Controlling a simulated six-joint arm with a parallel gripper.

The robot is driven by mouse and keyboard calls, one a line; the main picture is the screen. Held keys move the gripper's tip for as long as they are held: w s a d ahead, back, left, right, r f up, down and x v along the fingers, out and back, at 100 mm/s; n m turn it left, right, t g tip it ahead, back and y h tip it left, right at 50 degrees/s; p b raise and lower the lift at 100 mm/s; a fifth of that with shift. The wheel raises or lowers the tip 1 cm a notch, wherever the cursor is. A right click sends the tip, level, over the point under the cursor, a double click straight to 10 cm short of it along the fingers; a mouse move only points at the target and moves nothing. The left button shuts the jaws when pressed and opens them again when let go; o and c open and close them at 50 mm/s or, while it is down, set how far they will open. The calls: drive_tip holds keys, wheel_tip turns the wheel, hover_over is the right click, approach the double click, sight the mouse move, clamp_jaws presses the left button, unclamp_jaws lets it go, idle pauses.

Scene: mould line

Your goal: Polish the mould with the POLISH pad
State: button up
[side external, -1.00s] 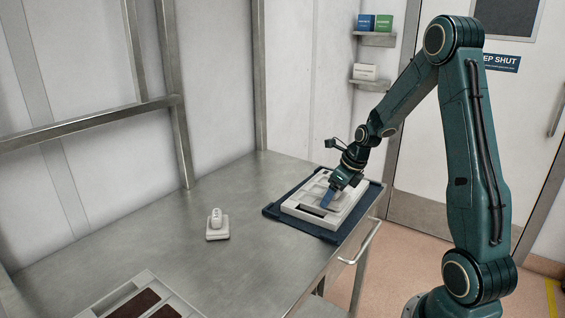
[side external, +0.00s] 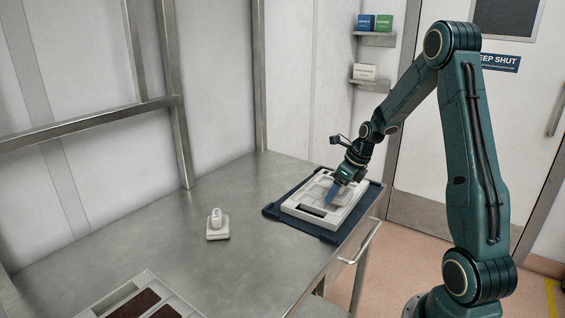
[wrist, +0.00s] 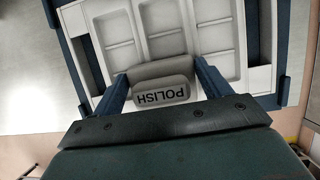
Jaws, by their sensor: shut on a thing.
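The mould (side external: 341,216) is a pale tray with several rectangular cavities, lying on a dark blue mat or holder (side external: 274,211) at the table's right side. My gripper (side external: 331,193) is over the mould, pointing down. In the wrist view its two blue fingers (wrist: 160,84) are shut on the grey handle of the POLISH pad (wrist: 161,96), the label upside down. The pad is over the near part of the mould (wrist: 165,46); I cannot tell whether it touches. In the side view the pad is mostly hidden by the fingers.
A second pale pad with a rounded handle (side external: 217,229) stands mid-table, well clear of the mould. A pale tray with dark brown patches (side external: 170,285) is at the near left. A rail (side external: 361,243) runs along the table's right edge.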

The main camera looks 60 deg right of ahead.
drive_tip(key=shift+d, duration=0.75)
drive_tip(key=shift+d, duration=0.1)
drive_tip(key=shift+d+f, duration=0.15)
drive_tip(key=shift+d, duration=0.55)
drive_tip(key=shift+d+f, duration=0.1)
drive_tip(key=shift+d, duration=0.6)
drive_tip(key=shift+d, duration=0.15)
drive_tip(key=shift+d, duration=1.4)
drive_tip(key=shift+a+r, duration=0.1)
drive_tip(key=shift+w+a+r, duration=0.1)
drive_tip(key=shift+a+r, duration=0.1)
drive_tip(key=shift+a, duration=1.3)
